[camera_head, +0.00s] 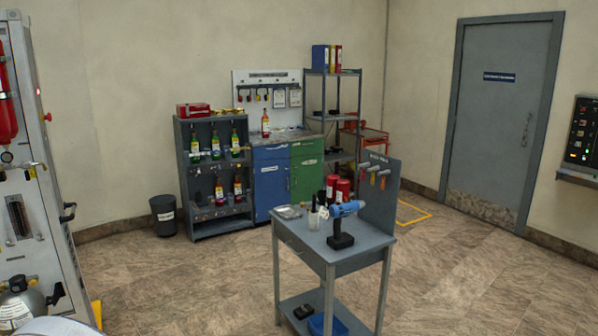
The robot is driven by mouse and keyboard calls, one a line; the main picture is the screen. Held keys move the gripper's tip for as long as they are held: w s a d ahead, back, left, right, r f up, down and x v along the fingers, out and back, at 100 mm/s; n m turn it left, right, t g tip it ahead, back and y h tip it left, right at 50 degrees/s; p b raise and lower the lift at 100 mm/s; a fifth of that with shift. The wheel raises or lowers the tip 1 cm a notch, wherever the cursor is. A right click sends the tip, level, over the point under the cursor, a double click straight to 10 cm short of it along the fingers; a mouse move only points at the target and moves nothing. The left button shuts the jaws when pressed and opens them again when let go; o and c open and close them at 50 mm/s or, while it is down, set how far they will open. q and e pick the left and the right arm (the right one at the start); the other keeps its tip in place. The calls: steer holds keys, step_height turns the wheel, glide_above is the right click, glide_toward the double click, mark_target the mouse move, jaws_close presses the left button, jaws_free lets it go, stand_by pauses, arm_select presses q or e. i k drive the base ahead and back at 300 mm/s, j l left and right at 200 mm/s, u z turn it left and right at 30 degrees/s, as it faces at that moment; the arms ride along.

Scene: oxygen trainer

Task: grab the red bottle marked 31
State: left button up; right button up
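Lower down are two redder bottles, one left (219,191) and one right (238,187). Another reddish bottle (265,123) stands on the counter over the blue cabinet. Two red cylinders, one (332,187) and another (343,190), stand on the grey cart. Any number 31 is too small to read. Neither gripper shows.
The grey cart (345,261) stands in the middle foreground, with a blue drill (345,209) on top. Blue (271,183) and green (307,170) cabinets adjoin the rack. A black bin (164,215) stands left of it. Floor left of the cart is clear.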

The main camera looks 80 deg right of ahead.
mark_target(265, 128)
steer(key=z, duration=2.55)
